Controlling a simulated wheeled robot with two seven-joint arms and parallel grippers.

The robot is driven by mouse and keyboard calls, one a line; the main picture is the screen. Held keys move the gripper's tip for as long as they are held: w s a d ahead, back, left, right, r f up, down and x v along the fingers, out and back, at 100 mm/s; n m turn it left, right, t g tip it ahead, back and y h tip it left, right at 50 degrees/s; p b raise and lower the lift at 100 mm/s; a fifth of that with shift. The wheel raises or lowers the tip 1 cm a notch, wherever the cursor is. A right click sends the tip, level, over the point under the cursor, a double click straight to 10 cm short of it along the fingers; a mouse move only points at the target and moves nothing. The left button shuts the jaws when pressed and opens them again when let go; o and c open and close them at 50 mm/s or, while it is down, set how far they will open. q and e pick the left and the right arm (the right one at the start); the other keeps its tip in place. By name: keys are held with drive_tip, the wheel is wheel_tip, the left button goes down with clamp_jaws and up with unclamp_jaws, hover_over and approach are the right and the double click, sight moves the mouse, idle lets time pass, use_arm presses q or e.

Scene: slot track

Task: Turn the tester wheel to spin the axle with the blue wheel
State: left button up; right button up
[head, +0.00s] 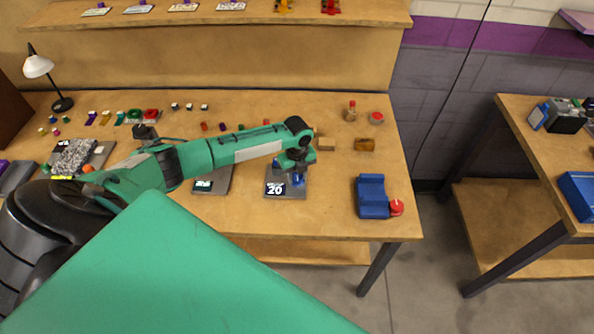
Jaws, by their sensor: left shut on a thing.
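My left gripper (297,170) points down over a dark grey plate (288,192) with a display reading 20. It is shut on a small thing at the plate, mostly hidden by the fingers. Small blue parts (298,181) show right at the fingertips; I cannot tell if they are the blue wheel. A blue block-like stand (371,194) stands to the right, with a red wheel (396,207) at its lower right side. The gripper is apart from both. I cannot tell which is the tester wheel. My right gripper is out of view.
Another dark display plate (213,181) lies left, partly under my arm. Small coloured parts line the bench's back left. Bare wood lies between the gripper and the blue stand.

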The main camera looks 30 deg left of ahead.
sight(297, 176)
use_arm(q)
drive_tip(key=shift+w+r, duration=0.1)
drive_tip(key=o, duration=1)
wheel_tip(297, 176, up, 14)
drive_tip(key=b, duration=0.3)
